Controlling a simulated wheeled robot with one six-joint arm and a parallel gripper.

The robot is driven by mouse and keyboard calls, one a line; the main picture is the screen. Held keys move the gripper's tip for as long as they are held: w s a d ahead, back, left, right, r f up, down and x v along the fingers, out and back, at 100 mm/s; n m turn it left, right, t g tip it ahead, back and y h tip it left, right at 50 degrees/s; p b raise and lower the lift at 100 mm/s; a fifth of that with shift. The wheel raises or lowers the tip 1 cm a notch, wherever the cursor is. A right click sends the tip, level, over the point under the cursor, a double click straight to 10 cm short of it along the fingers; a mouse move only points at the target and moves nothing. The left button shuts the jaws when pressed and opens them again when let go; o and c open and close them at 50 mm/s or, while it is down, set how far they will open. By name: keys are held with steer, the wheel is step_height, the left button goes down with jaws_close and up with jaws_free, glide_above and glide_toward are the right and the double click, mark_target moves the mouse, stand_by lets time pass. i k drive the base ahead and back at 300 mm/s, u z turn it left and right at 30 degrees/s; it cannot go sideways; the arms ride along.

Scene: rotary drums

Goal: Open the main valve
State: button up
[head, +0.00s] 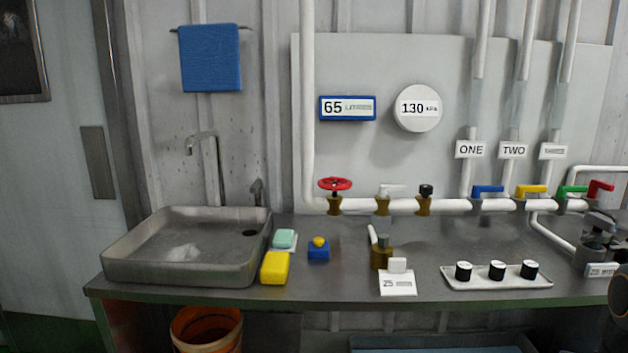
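A red handwheel valve (335,184) on a brass body sits at the left end of the white horizontal pipe, where the vertical pipe comes down. No label reading "main" is legible. Further right on the same pipe are a white-handled valve (391,189) and a black-knobbed brass fitting (425,193). Blue (488,189), yellow (531,189) and green (572,191) lever handles follow, with a red lever (600,188) at the far right. The blue, yellow and green levers lie roughly along the pipe. My gripper is not recognisable in the view.
A blue display (347,108) reads 65; a round gauge (418,108) reads 130. A dark object is cut off at right.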

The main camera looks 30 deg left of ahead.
mark_target(331, 183)
steer(key=u, duration=0.6)
steer(key=i, duration=0.5)
steer(key=u, duration=0.55)
